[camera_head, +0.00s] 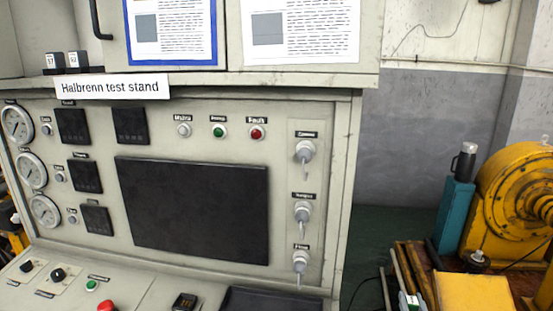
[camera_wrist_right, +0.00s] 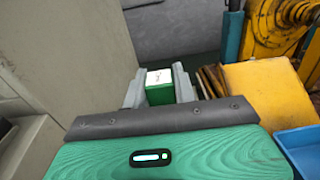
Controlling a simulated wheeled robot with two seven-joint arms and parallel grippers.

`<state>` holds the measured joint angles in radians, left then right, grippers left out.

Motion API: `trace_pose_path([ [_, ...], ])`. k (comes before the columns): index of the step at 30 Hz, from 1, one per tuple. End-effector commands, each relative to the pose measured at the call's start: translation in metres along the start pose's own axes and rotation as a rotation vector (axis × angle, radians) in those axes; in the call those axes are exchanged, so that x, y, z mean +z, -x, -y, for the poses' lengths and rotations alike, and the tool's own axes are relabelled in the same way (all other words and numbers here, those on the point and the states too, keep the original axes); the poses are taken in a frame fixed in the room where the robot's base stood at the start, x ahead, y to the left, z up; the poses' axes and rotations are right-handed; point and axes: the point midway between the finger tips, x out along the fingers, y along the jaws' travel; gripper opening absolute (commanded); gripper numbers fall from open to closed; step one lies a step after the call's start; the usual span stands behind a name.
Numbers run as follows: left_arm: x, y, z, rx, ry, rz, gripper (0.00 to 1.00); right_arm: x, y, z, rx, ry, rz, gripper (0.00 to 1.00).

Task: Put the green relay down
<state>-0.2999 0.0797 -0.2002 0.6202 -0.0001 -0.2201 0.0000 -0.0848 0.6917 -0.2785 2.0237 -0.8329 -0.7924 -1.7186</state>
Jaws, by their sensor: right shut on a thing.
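The green relay (camera_wrist_right: 159,92) has a white top with small marks and green sides. In the right wrist view it sits between the two grey fingers of my right gripper (camera_wrist_right: 158,88), which is shut on it. In the head view the gripper (camera_head: 408,296) shows at the bottom edge, right of the test stand, with a small green and white bit of the relay (camera_head: 409,301) between its fingers. What lies directly under the relay is hidden. My left gripper is in neither view.
The Halbrenn test stand (camera_head: 300,130) fills the left and middle. Two small dark blocks with white labels (camera_head: 66,61) stand on its ledge. To the right are a yellow machine (camera_head: 515,200), a teal post (camera_head: 455,215) and a yellow box (camera_head: 472,292). A blue bin (camera_wrist_right: 302,150) is at the lower right.

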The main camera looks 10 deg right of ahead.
Motion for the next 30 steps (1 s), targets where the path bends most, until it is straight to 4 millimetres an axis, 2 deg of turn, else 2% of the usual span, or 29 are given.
trace_pose_path([
  [3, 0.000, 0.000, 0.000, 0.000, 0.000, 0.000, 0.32, -0.012, 0.037, -0.037, 0.077, -0.003, -0.003, 0.05],
  [9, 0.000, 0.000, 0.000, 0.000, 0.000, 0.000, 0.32, -0.019, 0.099, -0.091, 0.191, -0.003, -0.002, 0.05],
  [15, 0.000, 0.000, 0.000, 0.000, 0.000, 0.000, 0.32, -0.015, 0.146, -0.124, 0.265, -0.002, -0.001, 0.05],
  [21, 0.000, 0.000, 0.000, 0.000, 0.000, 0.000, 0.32, -0.012, 0.165, -0.137, 0.293, -0.001, -0.001, 0.05],
  [30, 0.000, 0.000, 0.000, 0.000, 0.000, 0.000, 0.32, -0.012, 0.166, -0.137, 0.295, 0.001, 0.001, 0.05],
])
